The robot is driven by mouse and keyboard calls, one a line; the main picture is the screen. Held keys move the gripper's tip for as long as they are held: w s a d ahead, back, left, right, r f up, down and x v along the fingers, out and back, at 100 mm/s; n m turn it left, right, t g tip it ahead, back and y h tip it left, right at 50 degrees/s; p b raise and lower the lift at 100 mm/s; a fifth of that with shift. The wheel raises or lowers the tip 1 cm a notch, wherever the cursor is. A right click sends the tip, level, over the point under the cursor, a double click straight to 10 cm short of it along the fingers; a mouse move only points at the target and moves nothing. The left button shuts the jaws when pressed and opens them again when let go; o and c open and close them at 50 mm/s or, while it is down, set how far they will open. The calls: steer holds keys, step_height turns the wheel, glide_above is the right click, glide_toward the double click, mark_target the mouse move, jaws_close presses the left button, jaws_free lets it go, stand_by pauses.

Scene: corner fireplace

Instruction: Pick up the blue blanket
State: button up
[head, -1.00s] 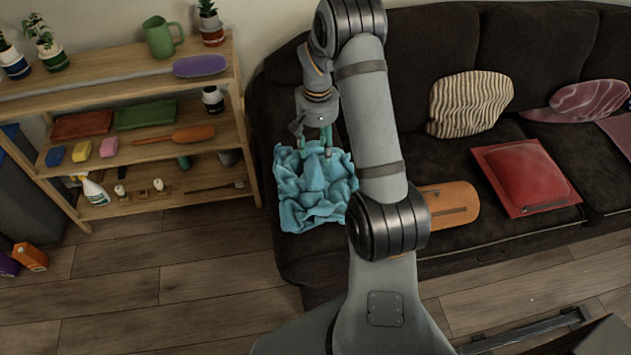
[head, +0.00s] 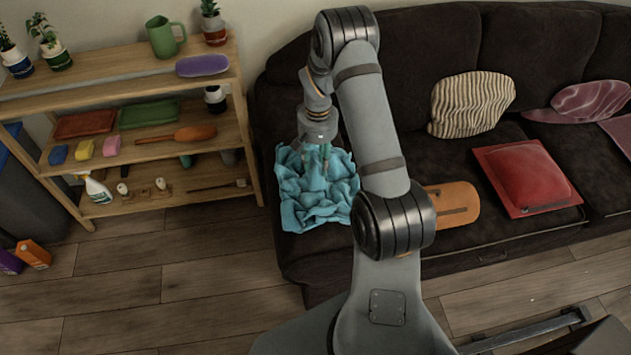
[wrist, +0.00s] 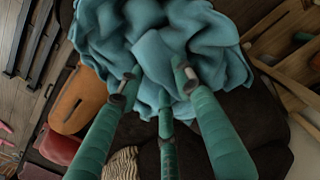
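The blue blanket (head: 322,200) lies crumpled in a heap on the left end of the dark sofa. It fills the upper middle of the wrist view (wrist: 160,35). My gripper (head: 316,168) points down into the top of the blanket. In the wrist view its three green fingers (wrist: 161,88) stand apart, with tips at the near part of the blanket and folds between them. It looks open. I cannot tell how firmly the tips touch the cloth, and my arm hides part of the sofa beside the blanket.
A red cushion (head: 525,178) and a striped cushion (head: 470,104) are farther right on the sofa (head: 470,240). A wooden shelf (head: 247,150) with several items stands close on the left.

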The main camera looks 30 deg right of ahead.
jaws_close()
stand_by(0.8)
